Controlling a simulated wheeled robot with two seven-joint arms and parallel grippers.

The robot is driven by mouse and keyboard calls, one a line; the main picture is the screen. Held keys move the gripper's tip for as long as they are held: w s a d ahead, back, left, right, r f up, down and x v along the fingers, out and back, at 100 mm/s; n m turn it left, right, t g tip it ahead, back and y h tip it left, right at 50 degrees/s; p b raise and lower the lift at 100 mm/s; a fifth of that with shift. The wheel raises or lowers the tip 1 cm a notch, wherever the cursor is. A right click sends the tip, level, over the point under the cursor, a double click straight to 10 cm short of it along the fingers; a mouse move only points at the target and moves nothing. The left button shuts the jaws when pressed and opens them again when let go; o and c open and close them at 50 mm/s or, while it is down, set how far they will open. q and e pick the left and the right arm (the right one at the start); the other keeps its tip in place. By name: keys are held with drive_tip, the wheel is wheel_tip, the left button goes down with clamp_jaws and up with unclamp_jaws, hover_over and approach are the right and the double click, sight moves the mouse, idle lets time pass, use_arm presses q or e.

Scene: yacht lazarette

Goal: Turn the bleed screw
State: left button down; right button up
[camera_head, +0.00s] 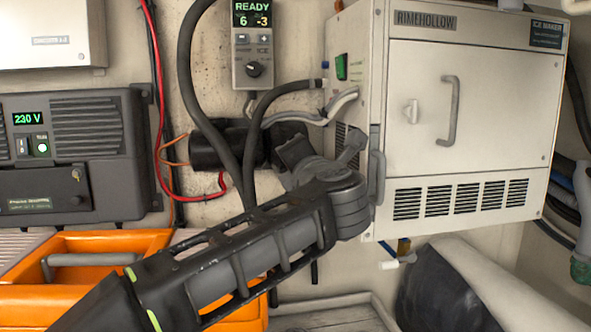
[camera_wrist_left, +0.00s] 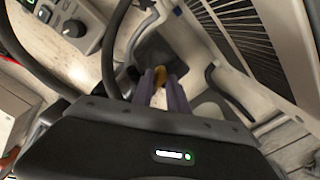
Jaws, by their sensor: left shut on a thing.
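The bleed screw, a small brass-yellow piece (camera_wrist_left: 160,76), shows between my left fingertips in the left wrist view, in front of a dark body by the wall. My left gripper (camera_wrist_left: 161,80) is shut on it, one finger on each side. In the head view my left arm reaches up from the lower left, and the left gripper (camera_head: 312,166) is at the wall beside the ice maker's (camera_head: 420,120) left side. There the arm and gripper hide the screw and the fingertips. My right gripper is in neither view.
A black cylinder (camera_head: 216,146), dark hoses (camera_head: 195,90) and grey pipes crowd the wall around the gripper. A side handle (camera_head: 376,172) stands close on its right. A control panel (camera_head: 253,45) hangs above. A 230 V unit (camera_head: 75,150) and orange box (camera_head: 110,243) are left.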

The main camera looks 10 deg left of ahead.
use_arm(q)
drive_tip(key=n+b, duration=0.3)
drive_tip(key=n, duration=0.2)
drive_tip(key=n+b, duration=0.3)
drive_tip(key=n, duration=0.3)
drive_tip(key=shift+d+f, duration=0.15)
drive_tip(key=shift+f, duration=0.05)
drive_tip(key=shift+n, duration=0.3)
drive_tip(key=c, duration=1.3)
unclamp_jaws()
drive_tip(key=shift+r, duration=0.1)
